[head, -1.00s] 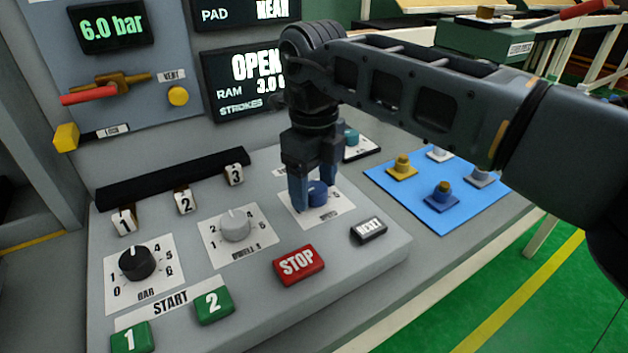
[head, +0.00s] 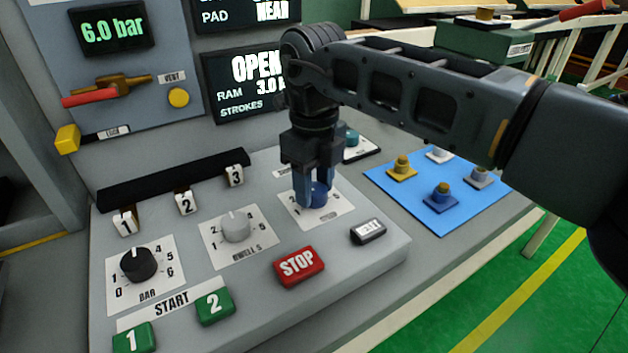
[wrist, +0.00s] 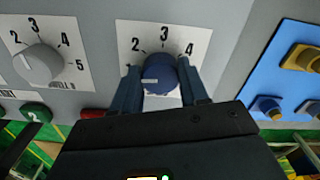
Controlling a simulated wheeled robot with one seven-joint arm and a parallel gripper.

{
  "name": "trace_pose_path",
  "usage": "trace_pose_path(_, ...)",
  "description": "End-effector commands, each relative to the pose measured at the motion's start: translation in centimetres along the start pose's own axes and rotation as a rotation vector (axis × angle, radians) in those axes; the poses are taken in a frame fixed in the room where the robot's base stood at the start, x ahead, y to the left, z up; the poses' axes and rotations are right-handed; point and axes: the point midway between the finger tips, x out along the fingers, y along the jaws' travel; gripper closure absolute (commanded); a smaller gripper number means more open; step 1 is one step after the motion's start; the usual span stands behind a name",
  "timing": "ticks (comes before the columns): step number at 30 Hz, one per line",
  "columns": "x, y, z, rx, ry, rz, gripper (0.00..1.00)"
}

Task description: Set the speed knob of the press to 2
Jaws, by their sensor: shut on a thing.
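The speed knob (head: 320,197) is blue and sits on a white number plate on the press panel. My gripper (head: 318,193) points down over it, with its two fingers shut on opposite sides of the knob. In the wrist view the knob (wrist: 160,76) is between the fingers, and its white mark points left, below the printed 2. The numbers 2, 3 and 4 show above the knob; the fingers hide the lower parts of the dial.
A grey knob (head: 236,227) and a black BAR knob (head: 138,264) are to the left. A red STOP button (head: 299,266) and a RESET button (head: 368,231) are in front. A blue mat (head: 408,205) with several small knobbed parts lies to the right.

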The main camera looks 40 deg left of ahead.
Motion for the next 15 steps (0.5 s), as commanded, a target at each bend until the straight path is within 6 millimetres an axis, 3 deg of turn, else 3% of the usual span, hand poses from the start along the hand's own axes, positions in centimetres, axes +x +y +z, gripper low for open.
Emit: trace_pose_path(15, -0.37, -0.15, 0.01, 0.428, -0.001, -0.001, 0.87)
